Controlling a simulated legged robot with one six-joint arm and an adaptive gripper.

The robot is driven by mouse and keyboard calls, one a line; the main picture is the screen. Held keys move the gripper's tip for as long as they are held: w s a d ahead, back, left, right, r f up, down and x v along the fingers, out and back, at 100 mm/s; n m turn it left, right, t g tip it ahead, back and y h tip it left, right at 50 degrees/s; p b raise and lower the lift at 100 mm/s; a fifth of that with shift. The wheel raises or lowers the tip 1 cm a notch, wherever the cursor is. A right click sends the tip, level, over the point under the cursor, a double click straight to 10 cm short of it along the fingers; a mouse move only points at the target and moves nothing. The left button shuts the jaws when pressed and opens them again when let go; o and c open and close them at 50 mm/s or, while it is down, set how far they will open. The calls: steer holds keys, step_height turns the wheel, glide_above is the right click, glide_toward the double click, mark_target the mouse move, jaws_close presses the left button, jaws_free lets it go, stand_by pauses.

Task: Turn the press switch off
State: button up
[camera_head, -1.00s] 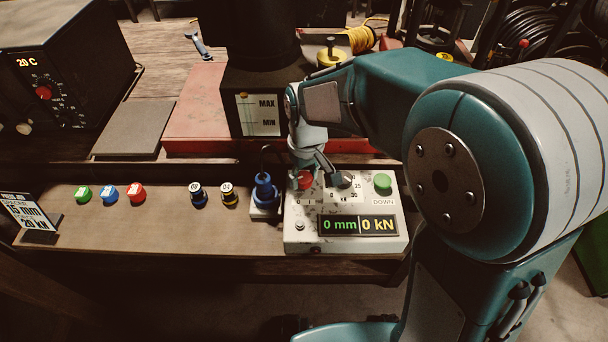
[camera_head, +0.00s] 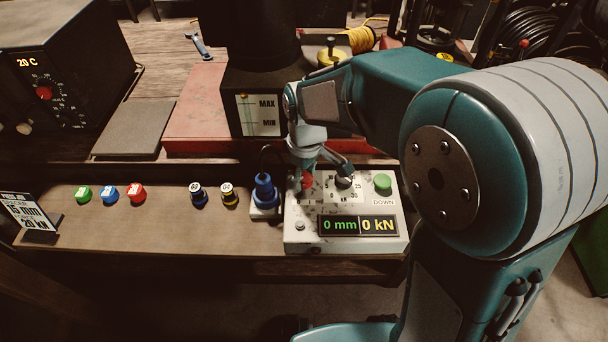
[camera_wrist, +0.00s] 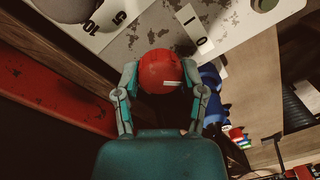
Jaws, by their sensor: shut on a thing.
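The press switch is a red round knob (camera_head: 307,180) on the upper left of the white, worn control box (camera_head: 302,232). It also shows large in the wrist view (camera_wrist: 160,68), with a short white mark on its right side. A white label strip (camera_wrist: 196,35) beside it carries "I" and "O". My gripper (camera_wrist: 164,80) is shut on the knob, one finger on each side. In the head view my gripper (camera_head: 322,170) comes down from above and partly hides the knob. The box display (camera_head: 358,225) is lit and reads 0 mm and 0 kN.
A dark dial (camera_head: 344,182) and a green DOWN button (camera_head: 382,183) sit right of the knob. A blue connector (camera_head: 264,192) stands close on the left. Several colored caps lie farther left on the shelf. The dark press body (camera_head: 240,85) rises behind.

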mark_target(304, 174)
steer(key=o, duration=1.1)
steer(key=shift+o, duration=0.2)
steer(key=shift+a, duration=0.1)
step_height(304, 174, up, 12)
steer(key=shift+w, duration=0.3)
steer(key=shift+f, duration=0.1)
steer(key=s+d+r+m+t, duration=0.1)
steer(key=s+d+m+t, duration=0.5)
steer(key=s+d+m, duration=0.5)
steer(key=s+d, duration=0.5)
steer(key=shift+r, duration=0.2)
